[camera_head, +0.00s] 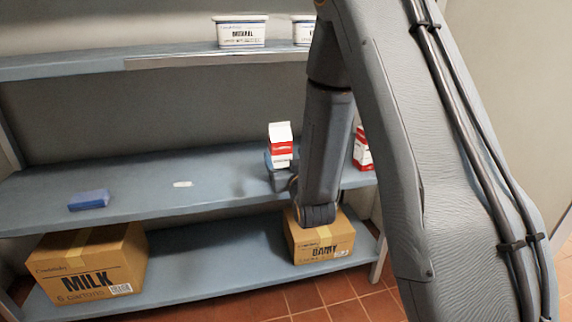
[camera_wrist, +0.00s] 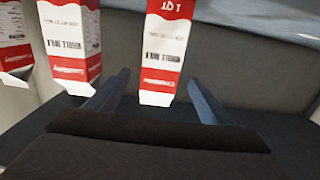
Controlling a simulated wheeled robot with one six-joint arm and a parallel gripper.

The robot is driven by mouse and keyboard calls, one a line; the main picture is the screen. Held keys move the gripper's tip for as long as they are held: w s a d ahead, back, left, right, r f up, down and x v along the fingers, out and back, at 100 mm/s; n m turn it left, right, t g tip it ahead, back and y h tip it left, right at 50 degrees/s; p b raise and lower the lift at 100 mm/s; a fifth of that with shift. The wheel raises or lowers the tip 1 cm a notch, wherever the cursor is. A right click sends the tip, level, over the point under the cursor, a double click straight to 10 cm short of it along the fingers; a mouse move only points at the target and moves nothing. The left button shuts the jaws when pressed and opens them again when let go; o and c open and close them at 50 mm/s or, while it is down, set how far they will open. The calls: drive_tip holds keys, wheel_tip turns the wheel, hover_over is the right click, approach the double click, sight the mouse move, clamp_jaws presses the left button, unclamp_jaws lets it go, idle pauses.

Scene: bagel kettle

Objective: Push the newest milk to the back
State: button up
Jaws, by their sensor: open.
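A red and white milk carton (camera_head: 280,140) is at the middle shelf in the head view, its lower part partly hidden by my gripper (camera_head: 272,165). In the wrist view the same kind of carton (camera_wrist: 163,50) appears between and beyond the two fingertips of my open gripper (camera_wrist: 158,78), with its lettering upside down. I cannot tell whether a finger touches it. A second carton (camera_head: 362,150) shows partly behind my arm at the shelf's right. In the wrist view, two more cartons (camera_wrist: 70,40) (camera_wrist: 13,40) are at the left.
The middle shelf (camera_head: 140,175) holds a blue flat object (camera_head: 89,200) and a small white label-like piece (camera_head: 183,184); its left part is mostly free. A MILK box (camera_head: 85,265) and a DAIRY box (camera_head: 318,240) are on the lower shelf. White tubs (camera_head: 240,32) stand on the upper shelf.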

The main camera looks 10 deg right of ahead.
sight(280, 146)
drive_tip(key=w, duration=0.7)
drive_tip(key=shift+w+b, duration=0.2)
drive_tip(key=shift+b, duration=0.15)
